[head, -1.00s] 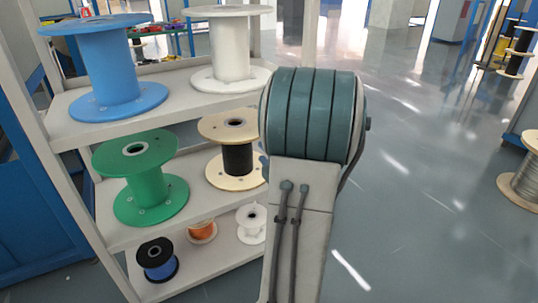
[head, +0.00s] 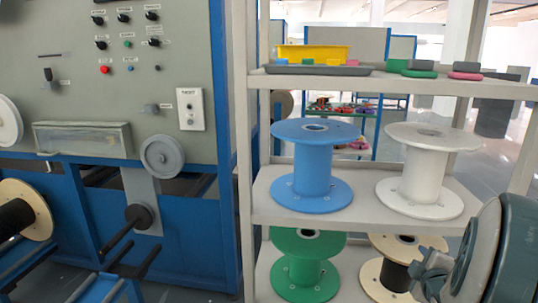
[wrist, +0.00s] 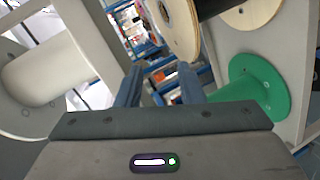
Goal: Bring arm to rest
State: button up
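My arm shows at the lower right of the head view, in front of the shelf rack's right side. My gripper (wrist: 160,82) shows in the wrist view with its two fingers apart and nothing between them. Beyond the fingers are a wooden spool with black cable (wrist: 180,25), a green spool (wrist: 252,90) and a white spool (wrist: 45,72). In the head view the arm partly covers the wooden spool (head: 372,278). How far the fingers are from the spools is hard to tell.
The shelf rack (head: 247,150) holds a blue spool (head: 312,170), the white spool (head: 425,180) and the green spool (head: 305,270). A control cabinet (head: 110,80) stands to the left.

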jog(key=a+r+m+g+p, duration=0.35)
jog(key=a+r+p, duration=0.35)
jog(key=r+p, duration=0.25)
jog(key=s+a+r+m+g+y+p, duration=0.5)
jog(key=s+a+r+m+g+p, duration=0.2)
jog(key=s+a+r+p, duration=0.9)
jog(key=a+r+p, duration=0.1)
jog(key=a+r, duration=0.1)
jog(key=a, duration=0.1)
jog(key=shift+a+r, duration=0.25)
jog(key=shift+r, duration=0.05)
